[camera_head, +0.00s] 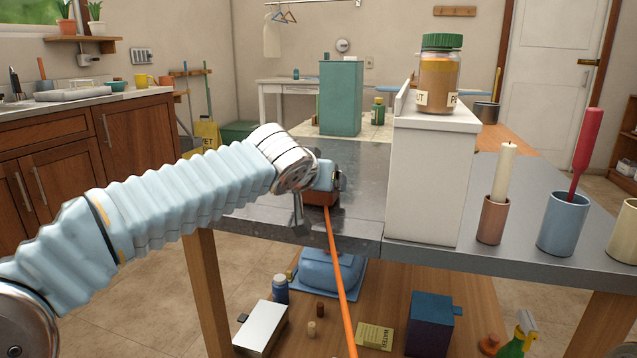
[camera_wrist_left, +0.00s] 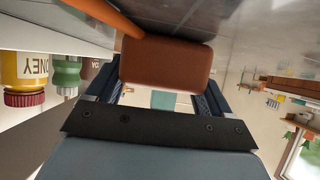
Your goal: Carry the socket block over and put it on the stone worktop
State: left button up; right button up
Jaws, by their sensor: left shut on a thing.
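The socket block (camera_head: 320,198) is a small brown-red block with an orange cord hanging from it toward the floor. My left gripper (camera_head: 318,182) is shut on it. In the left wrist view the block (camera_wrist_left: 165,68) sits between the two dark fingers, with the cord leaving one corner. The stone worktop (camera_head: 353,195) is a dark grey slab. The block is over or close above its near part; I cannot tell whether it touches the stone. My right gripper is not in view.
A white cabinet-like box (camera_head: 425,180) bearing a green-lidded jar (camera_head: 438,75) stands right of the gripper. A green canister (camera_head: 340,98) stands farther back. Cups with a candle (camera_head: 504,172) and a red utensil (camera_head: 586,140) stand right. Dark stone left of the white box is bare.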

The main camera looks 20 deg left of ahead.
pick_arm(q)
jog(key=o, duration=1.4)
jog(key=shift+r, duration=0.15)
jog(key=v, duration=1.2)
